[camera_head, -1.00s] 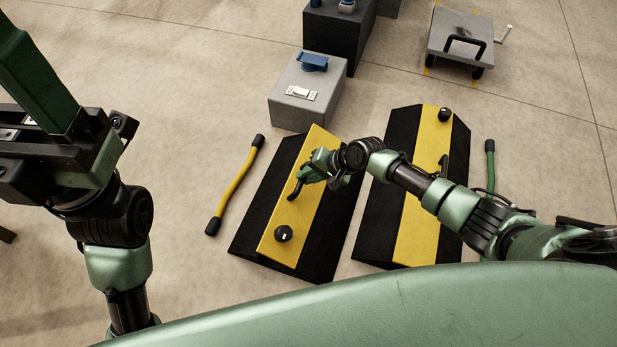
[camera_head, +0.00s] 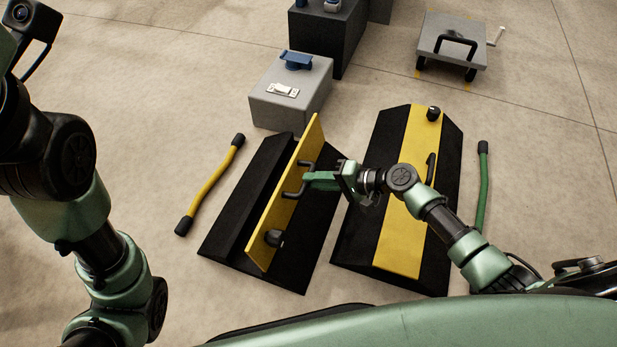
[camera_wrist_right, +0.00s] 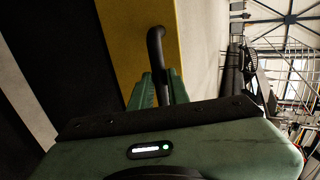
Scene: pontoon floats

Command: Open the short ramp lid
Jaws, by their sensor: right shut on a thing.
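The short ramp (camera_head: 232,215) is the black one on the left. Its yellow lid (camera_head: 292,205) is raised, standing steeply on edge. The lid carries a black handle (camera_head: 296,192) and a black knob (camera_head: 273,237) on its right-hand face. My right gripper (camera_head: 309,181) is shut on the handle from the right. In the right wrist view, the green fingers (camera_wrist_right: 158,90) close around the black handle (camera_wrist_right: 155,45) against the yellow lid (camera_wrist_right: 135,40). The inside of the ramp is largely hidden by the lid. My left gripper is out of view.
A second, longer black ramp (camera_head: 350,235) with a flat yellow lid (camera_head: 405,225) lies to the right, under my right arm. A yellow cable (camera_head: 211,183) and a green cable (camera_head: 482,190) lie outside the ramps. A grey box (camera_head: 290,98) stands behind; a grey cart (camera_head: 440,42) is farther back.

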